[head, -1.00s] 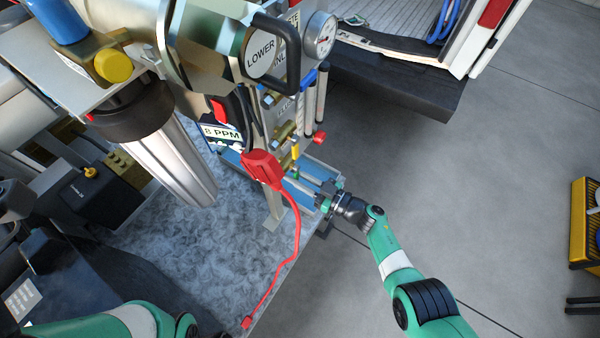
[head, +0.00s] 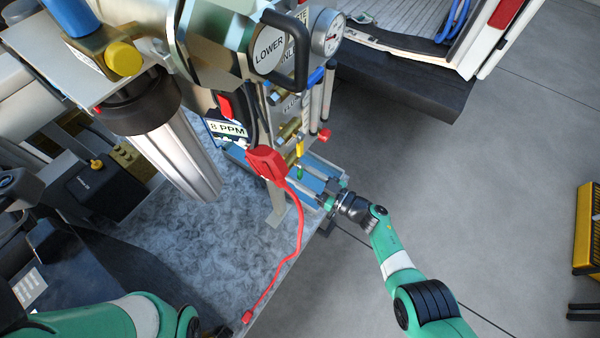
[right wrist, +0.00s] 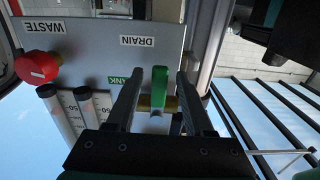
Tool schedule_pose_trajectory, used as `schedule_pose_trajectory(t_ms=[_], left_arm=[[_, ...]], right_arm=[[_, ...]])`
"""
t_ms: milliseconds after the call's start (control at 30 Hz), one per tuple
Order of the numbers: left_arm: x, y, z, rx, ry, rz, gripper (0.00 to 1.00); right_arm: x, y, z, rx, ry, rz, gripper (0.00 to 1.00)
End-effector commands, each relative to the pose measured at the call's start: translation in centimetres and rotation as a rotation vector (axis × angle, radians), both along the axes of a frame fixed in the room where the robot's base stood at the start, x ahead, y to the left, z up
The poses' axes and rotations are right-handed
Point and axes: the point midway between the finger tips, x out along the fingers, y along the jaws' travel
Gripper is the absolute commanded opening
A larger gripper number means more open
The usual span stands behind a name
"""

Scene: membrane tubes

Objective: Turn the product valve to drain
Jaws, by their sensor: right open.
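The product valve has a green handle (right wrist: 159,89) on a brass body, seen in the right wrist view in front of a grey panel (right wrist: 85,42). The handle lines up with the view's vertical, between the DRAIN label (right wrist: 137,41) and the gripper's base, with the green TANK label (right wrist: 126,80) beside it. My right gripper (right wrist: 160,76) is open, with one finger on each side of the handle and gaps visible. In the head view my right gripper (head: 332,193) is low at the panel's right side. My left gripper is out of view.
A red knob (right wrist: 37,67) under WASTE and two flow tubes (right wrist: 70,112) are left of the valve.

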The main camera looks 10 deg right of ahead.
Motion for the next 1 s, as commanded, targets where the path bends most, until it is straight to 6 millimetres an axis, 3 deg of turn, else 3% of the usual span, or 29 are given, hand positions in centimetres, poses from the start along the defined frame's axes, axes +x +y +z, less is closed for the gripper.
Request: schedule_pose_trajectory(t_ms=[167,333,533,1000], left_arm=[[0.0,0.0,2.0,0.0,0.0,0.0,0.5],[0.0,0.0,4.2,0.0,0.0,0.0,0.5],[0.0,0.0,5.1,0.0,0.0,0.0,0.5],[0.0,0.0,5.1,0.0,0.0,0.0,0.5]], right_arm=[[-1.5,-1.7,0.5,0.0,0.003,-0.004,0.53],[-4.5,-4.6,0.6,0.001,0.003,-0.005,0.53],[-7.2,-7.4,0.2,0.001,0.001,-0.004,0.53],[-8.1,-8.2,0.0,0.001,0.001,0.0,0.53]])
